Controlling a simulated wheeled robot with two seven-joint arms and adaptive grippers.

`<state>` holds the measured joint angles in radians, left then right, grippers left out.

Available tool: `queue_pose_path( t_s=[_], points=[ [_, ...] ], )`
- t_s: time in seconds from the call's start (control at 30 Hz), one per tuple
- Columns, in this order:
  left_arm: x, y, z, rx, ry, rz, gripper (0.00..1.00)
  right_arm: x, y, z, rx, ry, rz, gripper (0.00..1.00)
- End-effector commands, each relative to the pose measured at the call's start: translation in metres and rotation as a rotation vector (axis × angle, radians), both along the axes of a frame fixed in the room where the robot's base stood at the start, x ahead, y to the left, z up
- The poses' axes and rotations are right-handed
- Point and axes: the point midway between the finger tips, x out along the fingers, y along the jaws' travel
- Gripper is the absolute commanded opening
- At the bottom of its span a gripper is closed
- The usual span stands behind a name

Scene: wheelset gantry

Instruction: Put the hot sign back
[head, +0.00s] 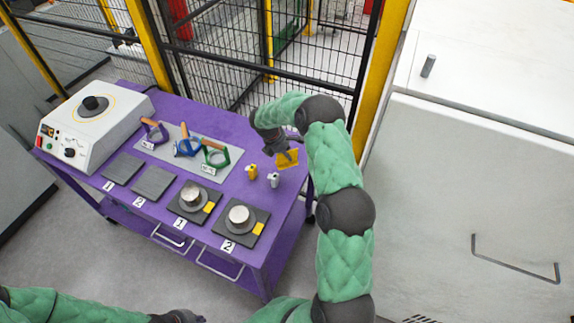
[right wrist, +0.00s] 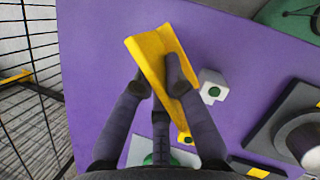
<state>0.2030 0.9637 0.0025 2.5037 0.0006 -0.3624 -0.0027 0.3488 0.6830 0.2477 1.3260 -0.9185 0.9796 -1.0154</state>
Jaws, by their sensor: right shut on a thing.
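The yellow hot sign (head: 289,159) is a folded plate, in the head view at the right back of the purple table (head: 232,127). My right gripper (head: 284,152) is shut on it. In the right wrist view the sign (right wrist: 149,52) sits tilted between the two fingers, over purple table top; its lettering does not show, and I cannot tell whether it touches the table. My left gripper (head: 180,317) is at the bottom edge of the head view, away from the table, partly cut off; its fingers cannot be made out.
A small yellow block (head: 251,172) and a white block (head: 273,180) stand just in front of the sign. Two dark pads carry metal cylinders (head: 191,195) (head: 240,215). Coloured tools lie on a grey mat (head: 228,176). A white heater (head: 90,128) stands left. A mesh fence (head: 225,55) is behind.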

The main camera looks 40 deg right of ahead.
Motion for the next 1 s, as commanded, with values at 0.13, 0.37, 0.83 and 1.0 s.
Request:
queue_pose_path(
  t_s=[0.13, 0.37, 0.83, 1.0],
  points=[
    [0.000, 0.000, -0.004, 0.000, 0.000, 0.000, 0.00, 0.000, 0.000, -0.025, 0.000, 0.001, 0.000, 0.00],
    [0.000, 0.000, -0.006, 0.000, 0.000, 0.000, 0.00, 0.000, 0.001, -0.046, 0.001, 0.001, 0.000, 0.00],
    [0.000, 0.000, -0.009, 0.000, -0.001, 0.000, 0.00, 0.000, 0.000, -0.068, 0.000, -0.001, -0.001, 0.00],
    [0.000, 0.000, -0.010, 0.000, -0.001, 0.000, 0.00, 0.000, 0.000, -0.069, 0.001, -0.002, -0.001, 0.36]
  ],
)
